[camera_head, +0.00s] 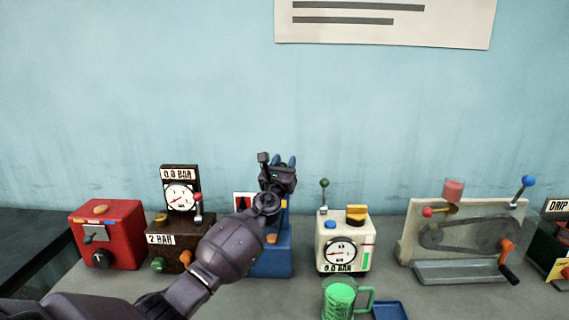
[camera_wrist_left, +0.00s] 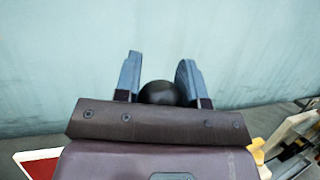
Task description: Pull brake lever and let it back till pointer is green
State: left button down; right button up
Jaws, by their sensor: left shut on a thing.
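My left gripper (camera_head: 284,161) is above the blue machine (camera_head: 270,262) at the middle of the bench. In the left wrist view, its two blue-grey fingers (camera_wrist_left: 160,64) are on either side of a dark round knob (camera_wrist_left: 158,93), shut on it. The knob looks like the end of the brake lever; the lever's shaft is hidden by my gripper and arm. My arm covers much of the blue machine, and I cannot make out its pointer or a green zone. A white card with a red mark (camera_head: 243,201) shows just left of my wrist. My right gripper is not in view.
Left stand a red box (camera_head: 118,213) and a brown gauge unit (camera_head: 172,235). Right are a white gauge box (camera_head: 343,228) with a green-knobbed lever, a green mug (camera_head: 339,301), a blue tray (camera_head: 390,311) and a crank machine (camera_head: 417,222). The wall (camera_head: 150,90) is close behind.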

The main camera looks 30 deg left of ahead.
pick_arm(q)
jog(key=shift+a+f, duration=0.1)
jog(key=shift+f, duration=0.55)
jog(key=c, duration=1)
grip_release()
jog(key=shift+f, duration=0.1)
jog(key=shift+o, duration=1.4)
jog(key=shift+w+a, duration=0.25)
jog(key=shift+s+d+r, duration=0.15)
jog(key=shift+d+r, duration=0.05)
jog(key=shift+r, duration=0.1)
jog(key=shift+s+f, duration=0.2)
jog(key=shift+f, duration=0.05)
jog(key=v, duration=1)
jog(key=shift+s, duration=0.2)
jog(key=shift+d+r, duration=0.1)
jog(key=shift+r, duration=0.05)
